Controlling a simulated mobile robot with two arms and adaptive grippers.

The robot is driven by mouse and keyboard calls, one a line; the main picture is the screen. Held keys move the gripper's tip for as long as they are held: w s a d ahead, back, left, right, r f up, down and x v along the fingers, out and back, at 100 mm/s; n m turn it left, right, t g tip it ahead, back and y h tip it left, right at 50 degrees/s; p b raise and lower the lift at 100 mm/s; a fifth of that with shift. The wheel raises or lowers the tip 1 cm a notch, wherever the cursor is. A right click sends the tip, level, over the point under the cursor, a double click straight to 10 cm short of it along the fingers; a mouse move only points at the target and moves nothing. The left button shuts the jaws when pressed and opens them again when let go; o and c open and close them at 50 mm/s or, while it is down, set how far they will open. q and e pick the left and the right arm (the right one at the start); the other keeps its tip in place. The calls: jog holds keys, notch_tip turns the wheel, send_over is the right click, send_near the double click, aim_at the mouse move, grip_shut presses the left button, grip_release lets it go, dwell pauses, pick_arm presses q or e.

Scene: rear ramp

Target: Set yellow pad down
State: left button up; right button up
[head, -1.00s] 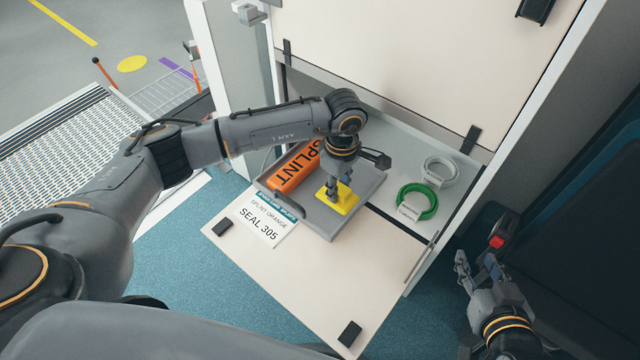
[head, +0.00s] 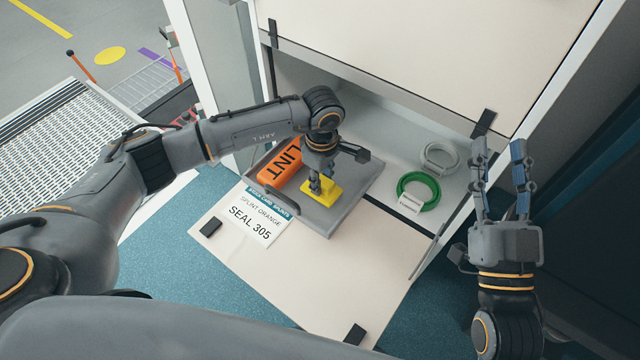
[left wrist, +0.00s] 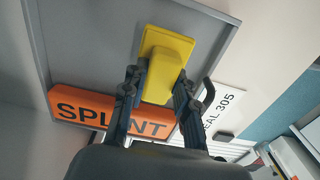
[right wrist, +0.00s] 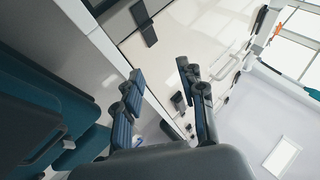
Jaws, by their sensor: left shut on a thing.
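The yellow pad (head: 322,189) has a flat base with a raised block. It is at the grey tray (head: 345,208), beside the orange splint (head: 285,165). My left gripper (head: 315,188) is shut on the pad's raised block from above. In the left wrist view the yellow pad (left wrist: 165,60) shows between the two fingers (left wrist: 158,85), over the tray floor. I cannot tell whether its base touches the tray. My right gripper (head: 502,150) is raised at the right, open and empty; its spread fingers (right wrist: 165,95) also show in the right wrist view.
The tray rests on a cream fold-down flap (head: 300,270) in front of an open cabinet. A label card (head: 257,217) reads SEAL 305. The flap's front part is clear.

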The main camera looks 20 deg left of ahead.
pick_arm(q)
notch_tip(320, 180, down, 3)
jog(key=shift+r+b, duration=0.2)
jog(key=shift+b, duration=0.45)
pick_arm(e)
jog(key=s+r+t+y, duration=0.1)
jog(key=s+r+t, duration=0.2)
jog(key=r+t, duration=0.1)
jog(key=shift+s+r+y, duration=0.3)
jog(key=shift+r, duration=0.35)
pick_arm(q)
jog(key=shift+f, duration=0.2)
pick_arm(e)
jog(key=shift+s+d+r+t, duration=0.15)
jog(key=shift+s+t, duration=0.05)
jog(key=shift+t, duration=0.1)
pick_arm(q)
jog(key=o, duration=1)
pick_arm(e)
jog(key=shift+s+r, duration=0.1)
jog(key=shift+s, duration=0.05)
pick_arm(q)
jog(key=shift+r, duration=0.1)
